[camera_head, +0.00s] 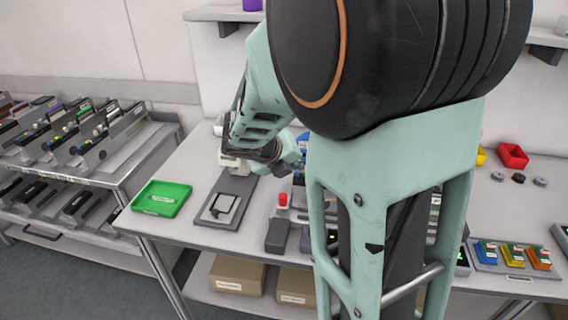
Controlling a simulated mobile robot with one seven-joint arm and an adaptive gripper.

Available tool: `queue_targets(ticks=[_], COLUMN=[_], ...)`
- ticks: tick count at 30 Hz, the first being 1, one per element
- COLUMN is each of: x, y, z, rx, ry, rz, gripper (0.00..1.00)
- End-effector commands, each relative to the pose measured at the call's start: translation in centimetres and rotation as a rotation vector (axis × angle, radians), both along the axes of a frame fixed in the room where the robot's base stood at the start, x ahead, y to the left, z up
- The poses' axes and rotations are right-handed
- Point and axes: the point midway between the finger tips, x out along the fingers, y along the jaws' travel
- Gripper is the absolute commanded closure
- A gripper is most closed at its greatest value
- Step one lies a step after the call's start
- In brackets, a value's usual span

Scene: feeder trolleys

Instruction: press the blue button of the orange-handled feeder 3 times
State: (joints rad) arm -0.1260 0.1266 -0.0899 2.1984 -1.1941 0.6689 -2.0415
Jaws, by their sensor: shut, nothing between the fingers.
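Several slim feeders stand in a row on the trolley (105,180) at the left, with small coloured parts along their tops. They are small and seen at an angle, so I cannot tell which has the orange handle, and I cannot make out its blue button. My own arm fills the upper middle and right of the view and bends down over the table.
A table (187,205) bears a green tray (161,198), a grey plate with a dark square part (222,206), and a red button-like piece (283,199). At the right are a red bin (513,155) and a tray of coloured blocks (486,267). Cardboard boxes (237,273) lie below.

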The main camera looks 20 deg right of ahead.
Motion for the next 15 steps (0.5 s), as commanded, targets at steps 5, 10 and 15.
queue_targets(ticks=[5,10,15], x=[-0.01,-0.01,-0.01], y=[0.01,0.01,0.01], z=[-0.09,-0.3,-0.5], rx=[0.0,0.0,0.0], ry=[0.0,0.0,0.0], rz=[0.0,0.0,0.0], gripper=[1.0,1.0,1.0])
